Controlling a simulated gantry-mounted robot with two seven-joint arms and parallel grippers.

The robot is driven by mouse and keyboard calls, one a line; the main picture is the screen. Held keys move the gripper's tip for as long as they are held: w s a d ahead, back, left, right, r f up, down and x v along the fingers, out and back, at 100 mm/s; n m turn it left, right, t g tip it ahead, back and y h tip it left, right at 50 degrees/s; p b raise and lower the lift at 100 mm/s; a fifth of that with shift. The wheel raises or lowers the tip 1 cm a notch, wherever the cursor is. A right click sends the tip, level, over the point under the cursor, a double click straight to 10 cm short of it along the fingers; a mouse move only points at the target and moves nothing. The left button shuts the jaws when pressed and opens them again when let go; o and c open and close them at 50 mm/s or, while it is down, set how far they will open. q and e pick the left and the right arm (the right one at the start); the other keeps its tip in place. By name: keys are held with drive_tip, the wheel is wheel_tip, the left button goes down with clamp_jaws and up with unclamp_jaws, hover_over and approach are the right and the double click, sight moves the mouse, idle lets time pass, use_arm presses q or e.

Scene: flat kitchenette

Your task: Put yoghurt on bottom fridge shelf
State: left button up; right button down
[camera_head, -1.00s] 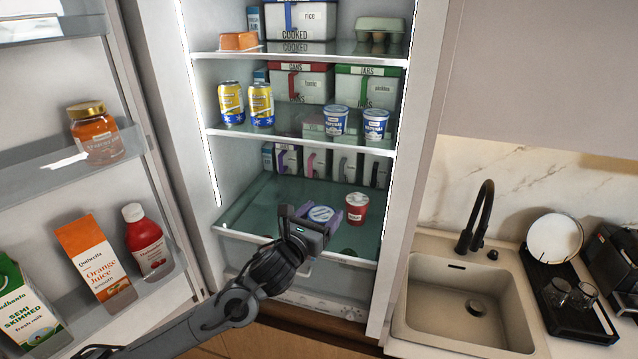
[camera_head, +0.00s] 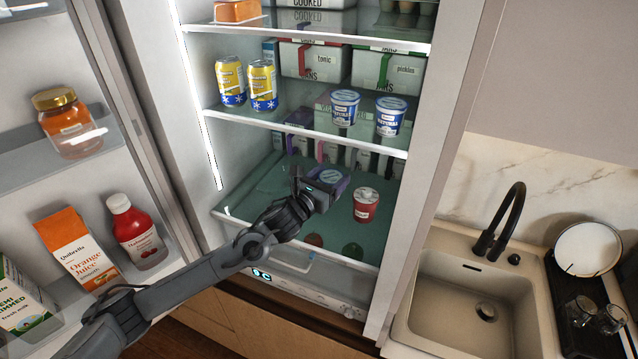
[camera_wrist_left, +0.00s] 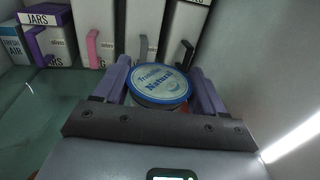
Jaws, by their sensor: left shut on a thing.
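My left gripper (camera_head: 322,182) is shut on a yoghurt pot with a pale blue lid (camera_head: 331,176), inside the lower part of the open fridge. A red pot (camera_head: 366,206) is apart, to the right and nearer the front. My right gripper is not in view.
White boxes (camera_head: 362,160) line the back of the bottom compartment. Two blue-and-white pots (camera_head: 344,107) and two yellow cans (camera_head: 263,86) stand on the shelf above (camera_head: 300,128). The open door on the left holds orange juice (camera_head: 82,249), a red bottle (camera_head: 138,232) and a jar.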

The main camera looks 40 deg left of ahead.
use_arm(q)
drive_tip(key=a+f, duration=0.1)
drive_tip(key=f, duration=0.1)
drive_tip(key=a+f+p, duration=0.1)
drive_tip(key=a+f, duration=0.1)
drive_tip(key=w+a+f+p, duration=0.1)
drive_tip(key=f, duration=0.1)
drive_tip(key=shift+w+a+f, duration=0.1)
drive_tip(key=shift+a, duration=0.3)
drive_tip(key=shift+f, duration=0.4)
drive_tip(key=shift+f, duration=0.2)
drive_tip(key=o, duration=1.1)
drive_tip(key=shift+o, duration=0.2)
drive_tip(key=shift+r, duration=0.1)
